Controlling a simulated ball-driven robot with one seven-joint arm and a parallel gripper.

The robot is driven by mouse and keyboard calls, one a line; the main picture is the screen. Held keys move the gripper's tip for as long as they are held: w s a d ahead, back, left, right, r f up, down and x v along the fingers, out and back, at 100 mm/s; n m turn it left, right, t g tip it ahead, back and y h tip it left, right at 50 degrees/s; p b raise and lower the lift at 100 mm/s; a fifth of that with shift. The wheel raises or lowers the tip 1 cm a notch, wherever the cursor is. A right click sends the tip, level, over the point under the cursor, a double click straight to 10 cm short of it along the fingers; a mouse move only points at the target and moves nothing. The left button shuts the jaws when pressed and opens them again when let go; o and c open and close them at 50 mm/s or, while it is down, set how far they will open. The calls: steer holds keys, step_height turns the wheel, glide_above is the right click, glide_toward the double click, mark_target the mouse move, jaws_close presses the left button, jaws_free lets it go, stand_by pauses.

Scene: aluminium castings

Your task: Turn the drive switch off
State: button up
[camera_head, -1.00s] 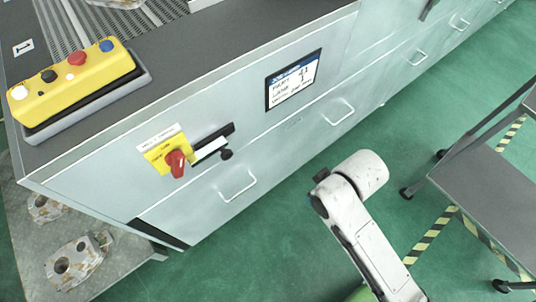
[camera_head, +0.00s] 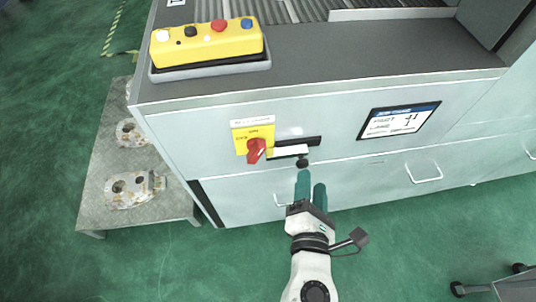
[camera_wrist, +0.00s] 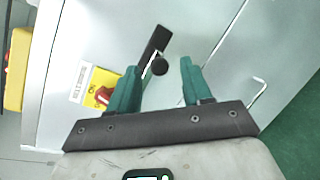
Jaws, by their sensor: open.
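The drive switch is a red rotary knob (camera_head: 256,150) on a yellow plate (camera_head: 252,133) on the cabinet's front panel, with a white label above it. My gripper (camera_head: 311,180) is open and empty, below and to the right of the switch, in front of the panel. In the wrist view the red knob (camera_wrist: 103,95) is partly hidden behind the left finger of my gripper (camera_wrist: 158,82). A black round knob (camera_wrist: 159,67) shows between the fingers there, apart from them.
A black slot with a white strip (camera_head: 292,150) is right of the switch. A yellow button box (camera_head: 206,46) stands on the cabinet top. A sign (camera_head: 400,120) is on the panel. Drawer handles (camera_head: 423,178) stick out. A low table with castings (camera_head: 128,190) stands at left.

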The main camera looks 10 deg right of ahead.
mark_target(257, 156)
steer(key=s+a+r+n+t+y, duration=0.1)
steer(key=s+a+n+t+y, duration=0.2)
steer(key=a+n, duration=0.6)
steer(key=shift+m+y, duration=0.4)
steer(key=shift+y, duration=0.3)
steer(key=w, duration=0.4)
steer(key=w+p, duration=0.1)
steer(key=w, duration=0.6)
steer(key=shift+w+a+r, duration=0.2)
steer(key=shift+w+a, duration=0.2)
steer(key=shift+c, duration=0.5)
steer(key=c, duration=0.7)
steer(key=shift+o, duration=0.2)
